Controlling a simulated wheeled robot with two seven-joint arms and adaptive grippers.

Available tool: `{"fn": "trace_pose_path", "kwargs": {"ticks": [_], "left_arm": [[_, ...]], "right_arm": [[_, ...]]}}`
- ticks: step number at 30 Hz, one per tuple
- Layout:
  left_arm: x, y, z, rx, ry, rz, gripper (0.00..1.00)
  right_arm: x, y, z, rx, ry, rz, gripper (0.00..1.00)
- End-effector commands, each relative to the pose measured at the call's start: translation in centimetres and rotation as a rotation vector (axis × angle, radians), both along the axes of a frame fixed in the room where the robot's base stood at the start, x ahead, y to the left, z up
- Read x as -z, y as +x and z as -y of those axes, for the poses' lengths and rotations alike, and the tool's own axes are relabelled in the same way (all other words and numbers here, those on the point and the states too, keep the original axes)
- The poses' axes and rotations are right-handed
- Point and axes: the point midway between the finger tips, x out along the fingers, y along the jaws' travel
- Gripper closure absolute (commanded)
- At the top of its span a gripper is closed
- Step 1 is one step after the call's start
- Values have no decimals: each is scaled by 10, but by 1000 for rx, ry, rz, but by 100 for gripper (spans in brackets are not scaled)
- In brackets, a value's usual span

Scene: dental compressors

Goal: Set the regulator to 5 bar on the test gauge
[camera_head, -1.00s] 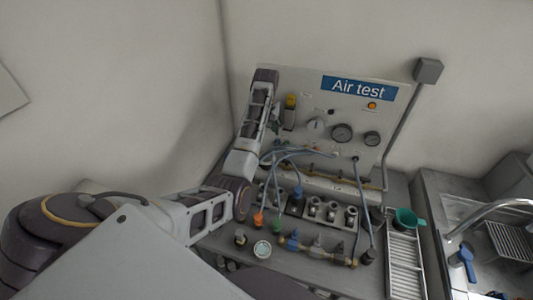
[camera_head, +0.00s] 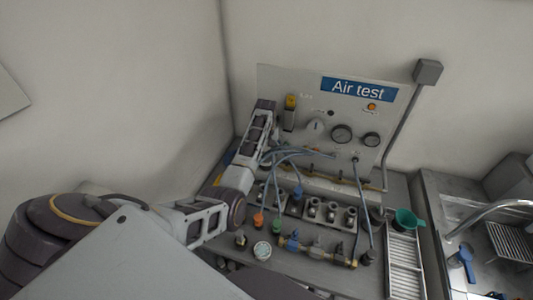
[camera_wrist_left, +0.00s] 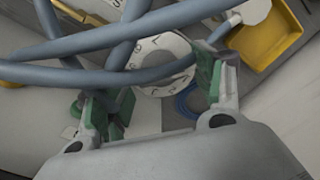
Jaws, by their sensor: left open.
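The Air test panel (camera_head: 310,95) stands at the back of the bench in the head view. It carries a pale round knob (camera_head: 316,126) and two round gauges (camera_head: 341,133), (camera_head: 372,138). I cannot tell which of them is the test gauge. My left gripper (camera_wrist_left: 158,95) is open, with green pads on its fingers. In the wrist view a white round dial or knob (camera_wrist_left: 165,68) with dark marks lies beyond and between the fingers, partly hidden by hoses. I see nothing held. In the head view my arm hides most of the left gripper. My right gripper is not in view.
Blue hoses (camera_wrist_left: 95,75) cross close in front of the left gripper. Valves and fittings (camera_head: 330,212) crowd the bench, with a small round dial (camera_head: 262,250) at its front.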

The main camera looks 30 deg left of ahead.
Motion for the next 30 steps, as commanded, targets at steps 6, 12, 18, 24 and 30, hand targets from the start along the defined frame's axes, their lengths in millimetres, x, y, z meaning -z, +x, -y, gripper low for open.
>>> {"fn": "trace_pose_path", "kwargs": {"ticks": [6,12,18,24,30], "left_arm": [[2,0,0,0,0,1,32],[2,0,0,0,0,0,42],[2,0,0,0,0,0,68],[2,0,0,2,0,1,78],[1,0,0,27,0,1,78]], "right_arm": [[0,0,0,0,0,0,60],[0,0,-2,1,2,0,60],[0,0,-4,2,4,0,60],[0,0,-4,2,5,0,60],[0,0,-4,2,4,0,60]]}}
